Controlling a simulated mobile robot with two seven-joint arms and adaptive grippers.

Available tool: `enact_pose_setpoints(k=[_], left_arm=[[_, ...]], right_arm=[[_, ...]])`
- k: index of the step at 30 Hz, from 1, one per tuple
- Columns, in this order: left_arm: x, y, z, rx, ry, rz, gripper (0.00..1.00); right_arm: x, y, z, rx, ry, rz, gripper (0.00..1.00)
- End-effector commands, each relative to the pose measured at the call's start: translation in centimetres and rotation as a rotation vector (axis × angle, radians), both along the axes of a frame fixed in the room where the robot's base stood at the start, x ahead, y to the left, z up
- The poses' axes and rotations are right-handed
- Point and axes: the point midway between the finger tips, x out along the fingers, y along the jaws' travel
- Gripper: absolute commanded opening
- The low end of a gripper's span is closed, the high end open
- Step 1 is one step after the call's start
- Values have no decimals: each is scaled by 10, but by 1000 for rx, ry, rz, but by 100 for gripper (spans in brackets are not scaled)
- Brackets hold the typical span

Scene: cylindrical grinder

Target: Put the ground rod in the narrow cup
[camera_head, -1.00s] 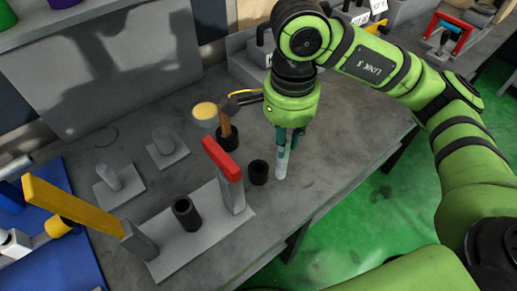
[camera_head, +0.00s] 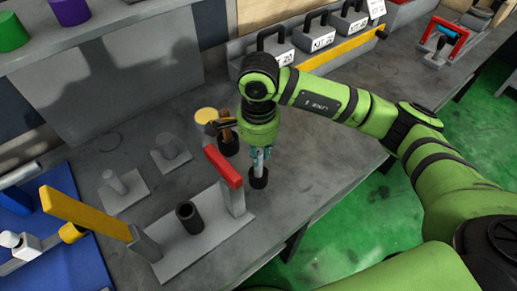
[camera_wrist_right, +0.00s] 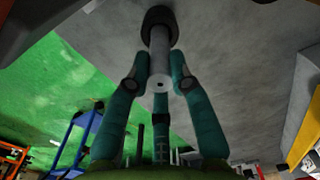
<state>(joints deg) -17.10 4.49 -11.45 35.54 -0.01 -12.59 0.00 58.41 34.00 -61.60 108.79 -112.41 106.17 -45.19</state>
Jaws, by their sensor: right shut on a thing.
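The ground rod (camera_head: 261,166) is a light grey upright rod held in my right gripper (camera_head: 261,151). Right below it on the bench is a small black cup (camera_head: 258,182), which looks like the narrow cup. The rod's lower end meets the cup's mouth in the head view; how deep it sits, I cannot tell. In the right wrist view the gripper's teal fingers (camera_wrist_right: 160,82) are closed around the rod (camera_wrist_right: 159,50), and its far end meets the dark cup (camera_wrist_right: 160,15). My left gripper is not in view.
Left of the cup stands a plate (camera_head: 205,243) with a red-topped post (camera_head: 224,168), a dark hollow cylinder (camera_head: 189,217) and a yellow bar (camera_head: 86,213). A hammer in another black cup (camera_head: 229,147) is close behind. The bench's front edge is to the right.

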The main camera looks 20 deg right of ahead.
Motion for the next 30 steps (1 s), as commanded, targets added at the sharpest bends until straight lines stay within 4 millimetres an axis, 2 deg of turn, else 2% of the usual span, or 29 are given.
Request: enact_pose_setpoints(k=[6,7,8,17,21,22,26,30], left_arm=[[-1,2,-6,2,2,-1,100],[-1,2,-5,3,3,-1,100],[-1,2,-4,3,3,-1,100],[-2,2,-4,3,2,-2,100],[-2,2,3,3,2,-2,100],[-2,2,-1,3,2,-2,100],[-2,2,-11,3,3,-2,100],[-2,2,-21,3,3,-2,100]], right_arm=[[0,0,-3,1,-2,0,0],[0,0,-3,-1,0,-1,34],[0,0,-3,-1,0,-1,46],[0,0,-2,0,0,-1,46],[0,0,4,0,1,0,46],[1,0,5,1,-3,0,46],[1,0,26,1,-7,2,46],[2,1,58,2,-8,1,46]])
